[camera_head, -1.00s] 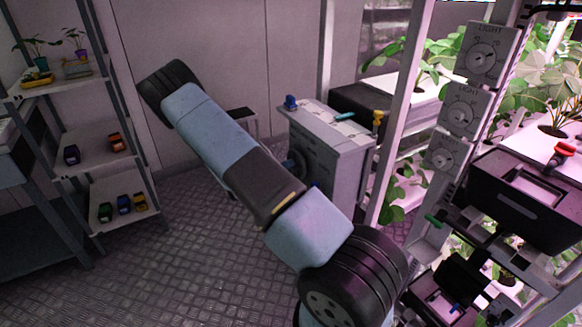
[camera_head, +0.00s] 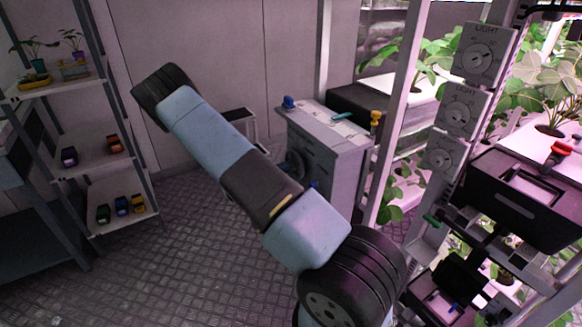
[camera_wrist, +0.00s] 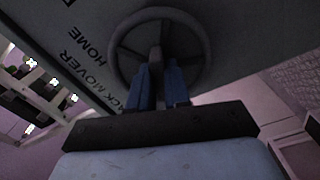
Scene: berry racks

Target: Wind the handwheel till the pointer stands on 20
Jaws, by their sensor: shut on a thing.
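In the wrist view the grey handwheel (camera_wrist: 203,42) is mounted on a grey panel lettered "RACK MOVER" and "HOME". My gripper (camera_wrist: 157,68), with blue fingers, is shut on the handwheel, around a dark part of it near the lower rim. In the head view the handwheel (camera_head: 297,164) is a dark disc on the side of the grey cabinet (camera_head: 338,165), beside my arm. I cannot see the pointer or the number 20 in either view.
A shelf rack with small coloured toy-like blocks and pots (camera_head: 100,150) stands at left. At right are a post with several "LIGHT" dials (camera_head: 461,109), a black bin (camera_head: 515,205) and plant racks. The patterned floor at lower left is clear.

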